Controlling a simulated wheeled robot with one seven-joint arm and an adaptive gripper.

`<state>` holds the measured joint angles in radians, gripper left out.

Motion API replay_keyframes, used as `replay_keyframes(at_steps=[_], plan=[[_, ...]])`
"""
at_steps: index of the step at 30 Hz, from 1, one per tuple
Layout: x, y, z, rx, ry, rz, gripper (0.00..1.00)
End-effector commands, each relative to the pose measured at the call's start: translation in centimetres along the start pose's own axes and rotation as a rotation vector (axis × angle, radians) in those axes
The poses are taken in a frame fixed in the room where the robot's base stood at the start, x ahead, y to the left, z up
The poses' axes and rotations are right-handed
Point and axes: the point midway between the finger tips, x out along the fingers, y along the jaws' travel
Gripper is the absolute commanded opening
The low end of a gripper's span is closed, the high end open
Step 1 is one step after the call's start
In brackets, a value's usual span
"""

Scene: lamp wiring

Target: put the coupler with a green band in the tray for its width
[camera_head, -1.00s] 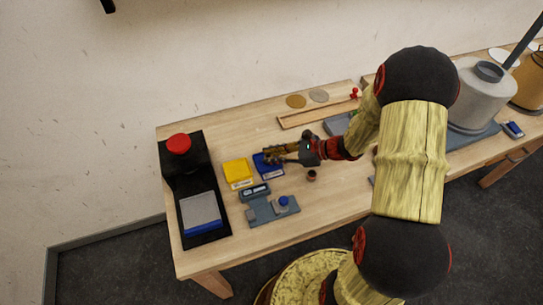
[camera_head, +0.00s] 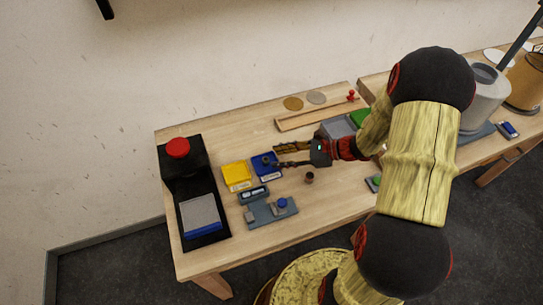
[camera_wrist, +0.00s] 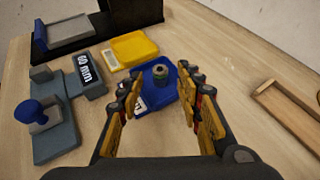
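The coupler with a green band (camera_wrist: 160,74) stands upright in the blue tray (camera_wrist: 148,54). It also shows as a small dark shape in the blue tray (camera_head: 274,177) in the head view. My gripper (camera_wrist: 158,82) is open, its fingers spread on either side of the tray's near part, with nothing held between them. In the head view my gripper (camera_head: 276,157) is just right of the blue tray. The yellow tray (camera_wrist: 134,48) beside it looks empty.
A gauge reading 60 mm (camera_wrist: 88,70) stands near the trays, with a blue-knobbed fixture (camera_wrist: 38,112) beside it. Another small brown coupler (camera_head: 309,178) stands on the table. A black station with a red button (camera_head: 178,148) is at the left. A wooden rail (camera_head: 315,115) lies behind.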

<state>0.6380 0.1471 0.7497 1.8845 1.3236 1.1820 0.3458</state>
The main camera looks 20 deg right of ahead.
Motion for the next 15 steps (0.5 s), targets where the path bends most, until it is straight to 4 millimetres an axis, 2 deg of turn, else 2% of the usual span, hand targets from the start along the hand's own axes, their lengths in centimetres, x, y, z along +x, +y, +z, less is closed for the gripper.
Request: replay_keyframes(at_steps=[1, 6, 10, 15], plan=[[-1.4, -0.1, 0.2, 0.002, 0.001, -0.005, 0.36], [-4.6, -0.1, 0.2, 0.001, 0.001, -0.004, 0.36], [-6.3, 0.0, 0.1, 0.001, 0.000, -0.002, 0.36], [-7.4, 0.1, 0.3, -0.011, 0.005, 0.006, 0.36]])
